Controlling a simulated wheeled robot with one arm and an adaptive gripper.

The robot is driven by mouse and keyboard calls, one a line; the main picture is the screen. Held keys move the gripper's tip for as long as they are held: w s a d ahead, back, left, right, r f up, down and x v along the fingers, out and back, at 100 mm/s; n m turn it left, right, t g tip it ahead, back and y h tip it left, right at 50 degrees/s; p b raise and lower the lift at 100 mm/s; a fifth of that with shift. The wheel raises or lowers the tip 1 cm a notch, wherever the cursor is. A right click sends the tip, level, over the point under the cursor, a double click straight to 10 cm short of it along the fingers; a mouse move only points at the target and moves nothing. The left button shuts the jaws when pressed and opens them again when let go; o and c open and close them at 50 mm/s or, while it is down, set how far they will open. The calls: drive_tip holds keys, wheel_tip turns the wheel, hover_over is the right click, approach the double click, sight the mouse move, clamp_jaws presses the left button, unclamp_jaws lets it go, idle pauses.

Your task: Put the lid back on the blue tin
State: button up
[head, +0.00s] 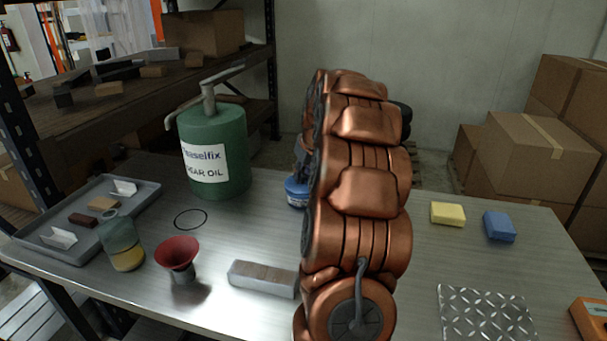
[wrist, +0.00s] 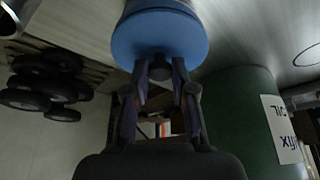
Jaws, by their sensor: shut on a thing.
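The blue tin (head: 297,193) stands on the table behind my arm, which hides its right side. In the wrist view the blue round lid (wrist: 158,37) faces my gripper (wrist: 162,70). My gripper is shut on the middle of the lid, and a small part shows between its fingertips. The tin's body (wrist: 160,6) shows behind the lid, in line with it. The lid is on the tin's mouth or very close to it; I cannot tell if it is fully seated. In the head view my gripper is mostly hidden behind my copper arm.
A green gear oil can (head: 215,150) with a pump stands left of the tin. A red funnel (head: 178,256), a grey block (head: 262,277) and a grey tray (head: 146,190) lie left. Yellow (head: 448,213) and blue (head: 499,226) sponges and a tread plate (head: 487,315) lie right.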

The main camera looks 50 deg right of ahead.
drive_tip(key=o, duration=1)
drive_tip(key=shift+o, duration=0.4)
drive_tip(key=o, duration=0.4)
drive_tip(key=shift+r, duration=0.15)
drive_tip(key=shift+r+p, duration=0.7)
drive_tip(key=shift+r, duration=2.7)
